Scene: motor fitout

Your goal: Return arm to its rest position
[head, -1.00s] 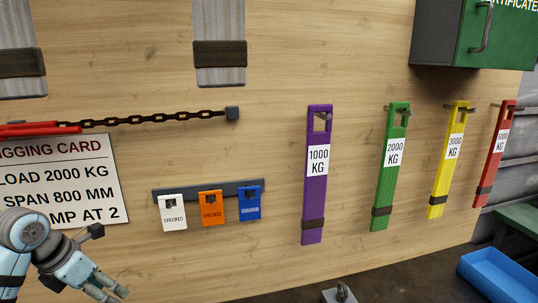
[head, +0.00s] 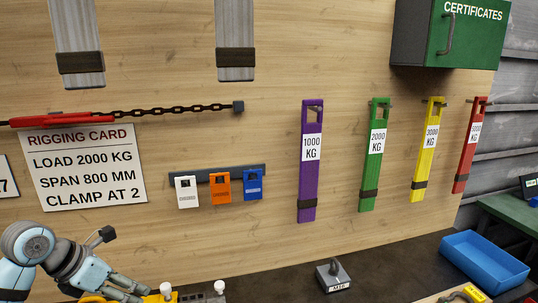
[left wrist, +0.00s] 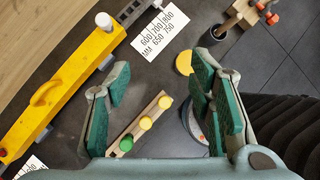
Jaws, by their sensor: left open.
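My left arm comes in at the lower left of the head view, in front of the wooden board. Its gripper (head: 128,283) is at the bottom edge there, partly cut off. In the left wrist view the two green-padded fingers of this gripper (left wrist: 162,62) are spread wide with nothing between the pads. Below them lie the dark bench top, a yellow beam (left wrist: 62,90) on the left and a wooden strip (left wrist: 152,117) with yellow and green round pieces. My right gripper is not in view.
The board carries a rigging card (head: 85,170), three small tags (head: 220,188) and hanging slings, including a purple one (head: 309,185). A grey block (head: 333,278) and a blue tray (head: 485,262) stand on the bench. A number card (left wrist: 158,35) lies near the fingers.

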